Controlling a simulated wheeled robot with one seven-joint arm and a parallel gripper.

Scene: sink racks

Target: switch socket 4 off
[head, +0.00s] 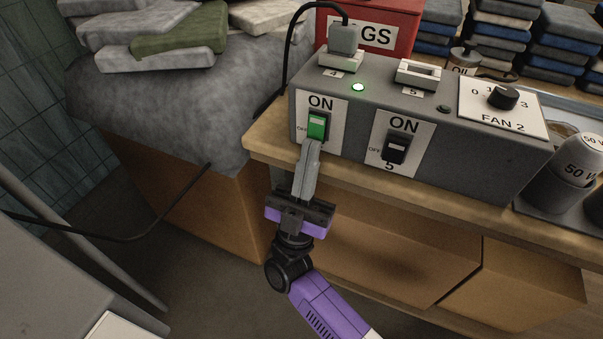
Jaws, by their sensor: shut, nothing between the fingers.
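The grey socket box (450,137) stands on the wooden bench. Socket 4 (340,62) is at its top left, with a grey plug in it and a black cable. A small lamp (358,87) beside it glows green. On the front below is a green rocker switch (318,125) on a white plate marked ON and OFF; its number is hidden. My gripper (312,145) is shut and empty, its fingertips at the lower edge of the green switch. I cannot tell whether they touch it. A black switch (396,148) marked 5 is to the right.
Socket 5 (418,72) is empty, its lamp (443,108) dark. The FAN 2 knob (503,97) is at right. A red box (385,25) stands behind. The bench edge (262,150) runs below the box; a grey padded heap (160,110) lies left.

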